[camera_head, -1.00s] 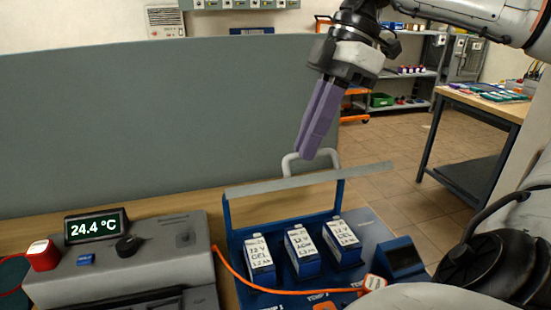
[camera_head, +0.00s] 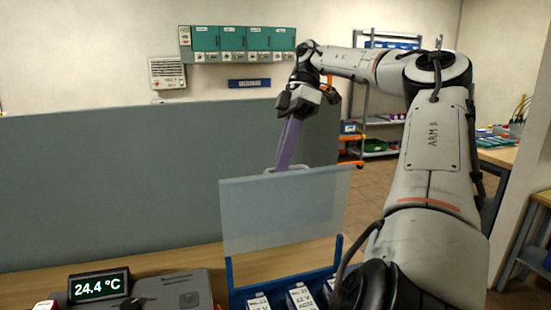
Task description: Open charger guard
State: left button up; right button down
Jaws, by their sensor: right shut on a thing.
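The charger guard (camera_head: 285,212) is a translucent grey-white panel. It stands raised, roughly upright, above the back of the blue charger tray (camera_head: 230,284). A light grey handle (camera_head: 299,167) shows at its top edge. My right gripper (camera_head: 284,164) has purple fingers pointing down and is shut on the handle; the exact contact is partly hidden behind the guard's top edge. White-and-blue battery packs (camera_head: 301,299) stand in the tray, cut off by the picture's lower edge. My left gripper is not in view.
A grey console with a 24.4 °C display (camera_head: 99,286) stands left of the tray on the wooden bench (camera_head: 150,262). A grey partition (camera_head: 110,185) rises behind the bench. My right arm covers the right side.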

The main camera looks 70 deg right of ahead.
jog(key=shift+w+d+f+g+y+p, duration=0.15)
jog(key=shift+w+d+f+g+y, duration=0.1)
jog(key=shift+d+f, duration=0.15)
jog(key=shift+w+d+f+g+y+p, duration=0.15)
jog(key=shift+d+f+y, duration=0.1)
jog(key=shift+d+f, duration=0.1)
jog(key=c, duration=2)
grip_release()
jog(key=shift+o, duration=0.8)
jog(key=shift+w+d, duration=0.1)
jog(key=shift+d, duration=0.15)
jog(key=shift+a+r, duration=0.15)
jog(key=shift+r, duration=0.05)
